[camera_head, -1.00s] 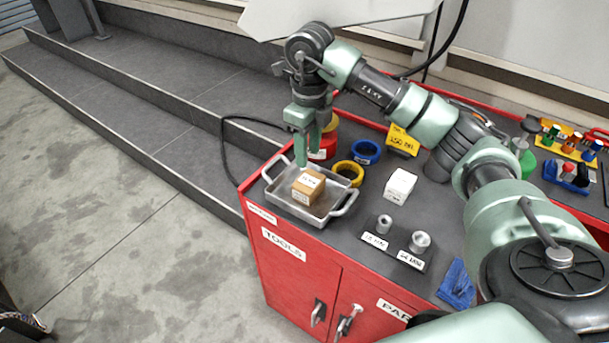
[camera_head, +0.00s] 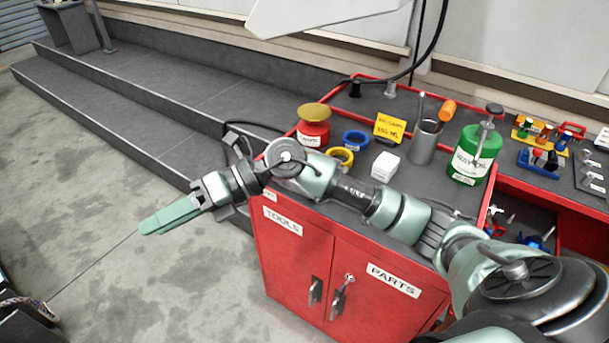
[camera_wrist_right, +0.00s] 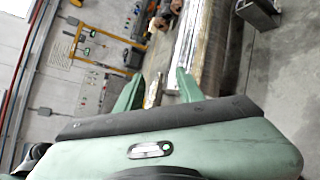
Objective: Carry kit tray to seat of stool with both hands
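My right gripper (camera_head: 170,217) reaches out left of the red cabinet (camera_head: 330,262), above the grey floor. In the right wrist view its two green fingers (camera_wrist_right: 158,82) stand apart with nothing held between them; the wall and floor show beyond. The kit tray is not visible now; my right arm covers the front of the cabinet top, and I cannot tell whether the tray is behind it. No stool can be made out. My left gripper is not in view.
On the cabinet top stand a red can (camera_head: 312,133), blue tape (camera_head: 355,140), yellow tape (camera_head: 339,157), a white box (camera_head: 384,167), a grey cup (camera_head: 425,142) and a green can (camera_head: 474,156). Dark steps (camera_head: 150,105) run behind.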

